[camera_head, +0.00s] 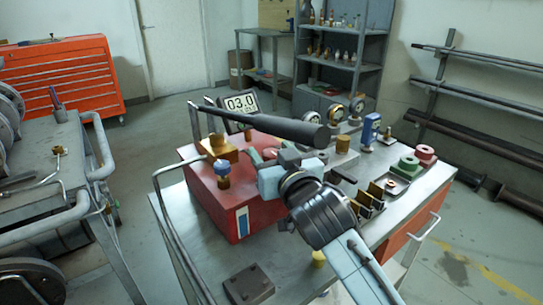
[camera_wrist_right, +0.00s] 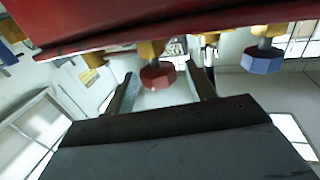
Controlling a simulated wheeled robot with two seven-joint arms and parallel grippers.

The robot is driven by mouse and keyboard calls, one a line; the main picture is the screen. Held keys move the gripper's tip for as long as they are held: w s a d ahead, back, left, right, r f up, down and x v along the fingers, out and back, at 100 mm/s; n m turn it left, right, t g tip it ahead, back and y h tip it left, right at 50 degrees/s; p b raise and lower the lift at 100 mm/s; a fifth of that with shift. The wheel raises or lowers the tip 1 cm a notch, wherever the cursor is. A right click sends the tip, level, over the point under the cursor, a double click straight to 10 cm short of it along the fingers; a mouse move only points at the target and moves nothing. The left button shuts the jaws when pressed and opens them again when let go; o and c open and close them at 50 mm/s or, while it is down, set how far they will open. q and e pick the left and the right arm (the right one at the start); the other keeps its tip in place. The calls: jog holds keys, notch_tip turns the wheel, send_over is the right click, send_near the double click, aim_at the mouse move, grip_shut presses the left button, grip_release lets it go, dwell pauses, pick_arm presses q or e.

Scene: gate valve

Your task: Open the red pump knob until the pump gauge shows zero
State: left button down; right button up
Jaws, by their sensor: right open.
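My right gripper (camera_head: 262,158) is at the pump's near right side. In the right wrist view the gripper (camera_wrist_right: 165,82) is open. The red knob (camera_wrist_right: 158,76) appears between its two fingers, near the tips; I cannot tell whether they touch it. In the head view I cannot make out the red knob, which seems hidden by my gripper. A blue knob (camera_head: 222,168) stands on the pump and also shows in the right wrist view (camera_wrist_right: 262,63). My left gripper is not in view.
A long dark handle (camera_head: 260,126) extends above the pump, close to my right gripper. Small dial gauges (camera_head: 336,113), a blue device (camera_head: 370,129) and green and red round parts (camera_head: 408,166) stand on the cart's right side. A second cart (camera_head: 45,150) is at left.

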jog(key=shift+w+a, duration=0.1)
jog(key=shift+w, duration=0.15)
jog(key=c, duration=1)
jog(key=shift+o, duration=0.2)
